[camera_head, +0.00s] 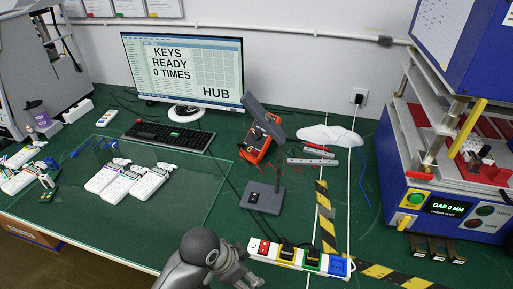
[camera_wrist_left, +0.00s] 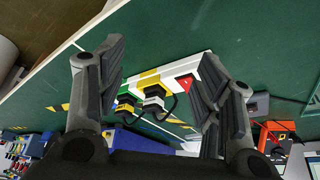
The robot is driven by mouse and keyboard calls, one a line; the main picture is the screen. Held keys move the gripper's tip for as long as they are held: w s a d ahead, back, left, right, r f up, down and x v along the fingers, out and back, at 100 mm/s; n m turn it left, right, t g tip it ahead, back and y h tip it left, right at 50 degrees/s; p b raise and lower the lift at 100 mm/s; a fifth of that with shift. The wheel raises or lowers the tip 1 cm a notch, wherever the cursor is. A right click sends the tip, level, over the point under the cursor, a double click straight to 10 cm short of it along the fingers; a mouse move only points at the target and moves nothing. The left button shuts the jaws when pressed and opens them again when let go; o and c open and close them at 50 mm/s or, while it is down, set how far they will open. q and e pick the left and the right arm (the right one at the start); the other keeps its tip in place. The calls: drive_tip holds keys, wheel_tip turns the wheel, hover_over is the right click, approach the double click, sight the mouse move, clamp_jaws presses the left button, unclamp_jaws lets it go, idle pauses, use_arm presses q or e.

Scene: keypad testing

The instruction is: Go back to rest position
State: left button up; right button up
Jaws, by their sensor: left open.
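My left gripper (camera_head: 240,272) is at the bottom middle of the head view, at the front of the green table, just left of the power strip (camera_head: 272,258). In the left wrist view the gripper (camera_wrist_left: 162,62) has its two fingers wide apart with nothing held between them. The power strip (camera_wrist_left: 192,74) shows behind the gap between the fingers, with black plugs and cables in it. I cannot tell the exact distance from fingers to strip. My right gripper is in neither view.
A monitor (camera_head: 185,68), keyboard (camera_head: 168,135) and orange device (camera_head: 262,138) stand at the back. White keypads (camera_head: 145,185) lie on a glass sheet (camera_head: 190,205) at left. A dark box (camera_head: 264,198) is behind the strip. A blue press (camera_head: 460,208) stands at right.

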use_arm(q)
drive_tip(key=s+a+n+t+y, duration=0.1)
drive_tip(key=s+a+n+y, duration=0.3)
drive_tip(key=s+a+n, duration=0.8)
drive_tip(key=s+a+f+m+g, duration=0.1)
drive_tip(key=s+a+f+m, duration=0.1)
drive_tip(key=f, duration=1.2)
drive_tip(key=s+a+f+m, duration=0.1)
drive_tip(key=s+f, duration=0.1)
drive_tip(key=f, duration=1.1)
drive_tip(key=s+a+f+g, duration=0.1)
drive_tip(key=s+a+f, duration=0.2)
drive_tip(key=s+f, duration=1.3)
drive_tip(key=shift+s+g, duration=0.2)
drive_tip(key=shift+g, duration=0.1)
